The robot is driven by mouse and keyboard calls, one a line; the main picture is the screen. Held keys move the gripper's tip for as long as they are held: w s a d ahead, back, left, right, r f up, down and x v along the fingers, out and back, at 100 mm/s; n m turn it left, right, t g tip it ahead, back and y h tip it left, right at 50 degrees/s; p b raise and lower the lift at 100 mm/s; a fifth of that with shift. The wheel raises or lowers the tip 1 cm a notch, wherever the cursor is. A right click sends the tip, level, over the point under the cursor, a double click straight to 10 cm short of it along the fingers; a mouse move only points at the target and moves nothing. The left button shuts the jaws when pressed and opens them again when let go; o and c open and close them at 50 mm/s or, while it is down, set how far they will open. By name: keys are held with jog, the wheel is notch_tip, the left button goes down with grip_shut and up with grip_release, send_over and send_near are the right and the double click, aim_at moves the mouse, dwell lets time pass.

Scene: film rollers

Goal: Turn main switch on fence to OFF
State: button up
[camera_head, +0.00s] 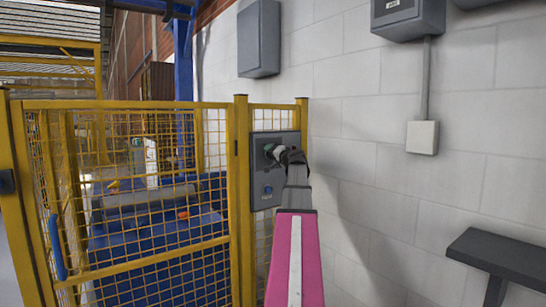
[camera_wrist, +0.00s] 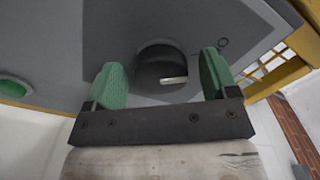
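The main switch is a dark round knob (camera_wrist: 158,72) with a white pointer mark, on a grey panel (camera_wrist: 105,35) in the wrist view. The white mark lies roughly level across the picture, toward the knob's right. In the head view the grey switch box (camera_head: 264,190) is mounted on the yellow fence. My gripper (camera_wrist: 160,60) is open, with one green finger on each side of the knob and visible gaps to both. It also shows in the head view (camera_head: 272,152), at the upper part of the box, hiding the knob. How deep the fingers reach is unclear.
A green round button (camera_wrist: 14,88) sits at the left of the wrist view. The yellow mesh fence (camera_head: 150,104) with a blue handle (camera_head: 57,247) encloses blue machinery (camera_head: 160,250). A white block wall (camera_head: 375,170) and a dark shelf (camera_head: 505,253) stand to the right.

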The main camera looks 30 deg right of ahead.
jog(key=shift+s, duration=0.1)
jog(key=s, duration=1)
jog(key=shift+s+d, duration=0.3)
jog(key=shift+d, duration=0.1)
jog(key=w+a+f+n+g+y, duration=0.15)
jog(key=a+f+g, duration=0.25)
jog(key=a+f, duration=0.95)
jog(key=w+a+f+n+g+y, duration=0.1)
jog(key=w+a+f+n+g, duration=0.25)
jog(key=a+f, duration=1.05)
jog(key=s+a+f+n+g+h, duration=0.1)
jog(key=s+a+f+g, duration=0.2)
jog(key=s+a+f, duration=0.3)
jog(key=s+a+f+n+g+h, duration=0.1)
jog(key=s+a+f+g, duration=0.3)
jog(key=f, duration=0.9)
jog(key=s+a+f+n+g+h, duration=0.2)
jog(key=s+a+f+g, duration=0.1)
jog(key=s+a+f, duration=0.4)
notch_tip(320, 180, down, 3)
jog(key=shift+s+a+r+n, duration=0.2)
jog(key=shift+s+a+n, duration=0.2)
jog(key=shift+s, duration=0.6)
jog(key=shift+g, duration=0.25)
